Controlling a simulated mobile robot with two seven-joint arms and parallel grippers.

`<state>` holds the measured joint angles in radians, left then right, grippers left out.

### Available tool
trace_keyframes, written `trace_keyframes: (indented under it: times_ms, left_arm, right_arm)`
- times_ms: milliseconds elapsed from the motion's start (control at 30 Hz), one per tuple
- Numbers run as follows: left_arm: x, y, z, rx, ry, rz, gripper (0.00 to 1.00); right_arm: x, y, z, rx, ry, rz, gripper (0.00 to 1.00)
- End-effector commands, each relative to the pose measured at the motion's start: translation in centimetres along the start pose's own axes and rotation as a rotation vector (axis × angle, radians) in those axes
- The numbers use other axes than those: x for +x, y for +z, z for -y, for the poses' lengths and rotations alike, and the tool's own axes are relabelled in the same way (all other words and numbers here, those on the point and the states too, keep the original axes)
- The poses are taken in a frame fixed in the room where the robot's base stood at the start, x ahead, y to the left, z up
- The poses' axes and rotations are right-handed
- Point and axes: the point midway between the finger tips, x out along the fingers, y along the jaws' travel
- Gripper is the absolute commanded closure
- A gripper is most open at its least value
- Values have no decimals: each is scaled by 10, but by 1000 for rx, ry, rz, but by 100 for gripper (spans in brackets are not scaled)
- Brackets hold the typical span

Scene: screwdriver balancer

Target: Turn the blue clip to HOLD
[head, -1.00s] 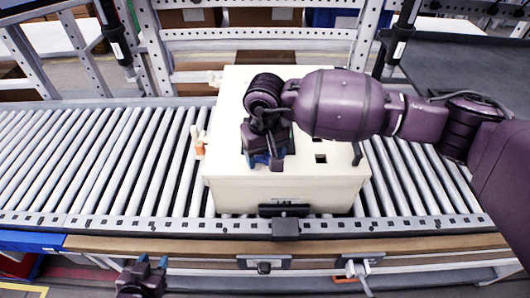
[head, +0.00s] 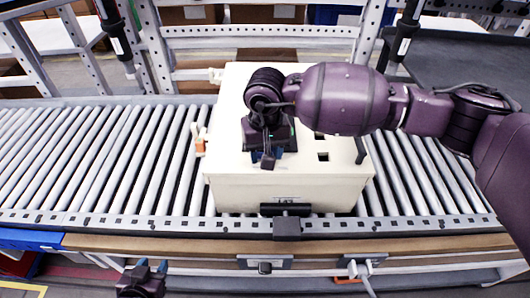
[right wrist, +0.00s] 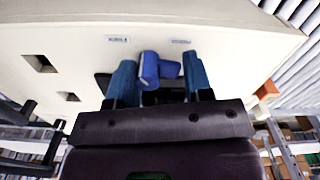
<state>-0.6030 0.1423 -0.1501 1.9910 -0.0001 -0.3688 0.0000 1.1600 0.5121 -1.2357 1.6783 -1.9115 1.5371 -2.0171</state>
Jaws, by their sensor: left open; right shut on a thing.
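The blue clip (right wrist: 149,70) is on the cream box face in the right wrist view, with a second blue part beside it. My right gripper (right wrist: 161,78) has one blue fingertip on each side of the clip and is shut on it. Two small labels, a left one (right wrist: 117,39) and a right one (right wrist: 181,41), are on the box beyond the clip; their text is too small to read. In the head view my right gripper (head: 266,157) is over the top of the cream box (head: 230,190) and hides the clip. My left gripper (head: 147,269) is open and empty at the bottom.
The cream box stands on a roller conveyor (head: 95,160) with bare rollers to either side. Square holes (head: 322,157) are in its top. An orange-and-white piece (head: 200,146) is at its left side. A metal frame (head: 260,33) stands behind.

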Motion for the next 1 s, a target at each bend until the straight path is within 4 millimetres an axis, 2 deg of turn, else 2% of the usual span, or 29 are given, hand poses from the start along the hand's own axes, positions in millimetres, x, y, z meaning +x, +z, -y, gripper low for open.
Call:
trace_keyframes:
  times_ms: [400,1000]
  left_arm:
    - [12,24,-3,2,3,18,57]
    - [12,37,-3,1,2,36,57]
  right_arm:
    - [1,-5,-5,387,9,-3,77]
    - [0,-8,-8,956,9,-3,77]
